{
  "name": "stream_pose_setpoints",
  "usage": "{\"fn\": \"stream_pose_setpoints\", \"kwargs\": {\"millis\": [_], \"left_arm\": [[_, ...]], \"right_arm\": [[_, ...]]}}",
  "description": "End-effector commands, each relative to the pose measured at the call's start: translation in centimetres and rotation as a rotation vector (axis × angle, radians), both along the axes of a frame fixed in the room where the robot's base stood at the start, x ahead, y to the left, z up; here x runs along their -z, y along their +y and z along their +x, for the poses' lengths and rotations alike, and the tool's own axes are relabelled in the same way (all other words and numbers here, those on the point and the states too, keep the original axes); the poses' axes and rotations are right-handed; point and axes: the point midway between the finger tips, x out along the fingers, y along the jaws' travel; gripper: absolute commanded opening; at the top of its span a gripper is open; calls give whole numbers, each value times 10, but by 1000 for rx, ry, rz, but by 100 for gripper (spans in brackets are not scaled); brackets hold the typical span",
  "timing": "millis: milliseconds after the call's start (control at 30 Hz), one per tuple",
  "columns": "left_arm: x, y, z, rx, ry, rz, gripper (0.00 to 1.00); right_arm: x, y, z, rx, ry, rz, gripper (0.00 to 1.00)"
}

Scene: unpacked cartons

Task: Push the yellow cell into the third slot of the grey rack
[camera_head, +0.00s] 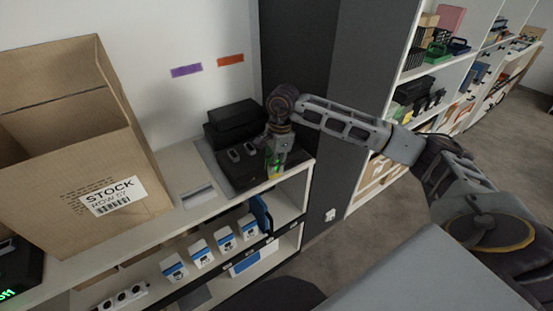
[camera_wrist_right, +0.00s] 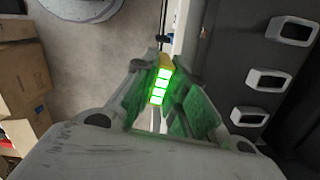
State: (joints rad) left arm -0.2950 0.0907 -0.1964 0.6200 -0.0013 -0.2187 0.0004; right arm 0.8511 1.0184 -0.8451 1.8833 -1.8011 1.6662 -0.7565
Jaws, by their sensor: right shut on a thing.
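My right gripper (camera_head: 275,160) is shut on the yellow cell (camera_head: 273,173) at the front right of the rack. In the right wrist view the cell (camera_wrist_right: 165,62) sits between the green-lit finger pads, with a yellow end and bright green bars. The dark grey rack (camera_head: 232,177) stands on the shelf top. In the wrist view the rack (camera_wrist_right: 230,65) shows three pale-framed slots at the right, and the cell is to their left, outside them. In the head view two slots show; my gripper hides part of the rack. My left gripper is not in view.
A black case (camera_head: 235,115) lies behind the rack by the wall. A large open carton (camera_head: 75,140) stands at the left on the shelf top (camera_head: 185,222). Small white-and-blue boxes (camera_head: 200,252) line the shelf below. A dark panel (camera_head: 300,60) rises behind my arm.

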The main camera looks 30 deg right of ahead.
Motion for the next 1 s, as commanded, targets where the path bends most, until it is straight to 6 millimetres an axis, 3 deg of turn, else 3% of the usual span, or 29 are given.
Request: {"fn": "stream_pose_setpoints", "kwargs": {"millis": [433, 1000], "left_arm": [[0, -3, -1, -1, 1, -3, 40], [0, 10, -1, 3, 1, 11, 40]], "right_arm": [[27, 16, -7, -390, 0, 1, 0], [63, 36, -15, -899, 0, 0, 0]]}}
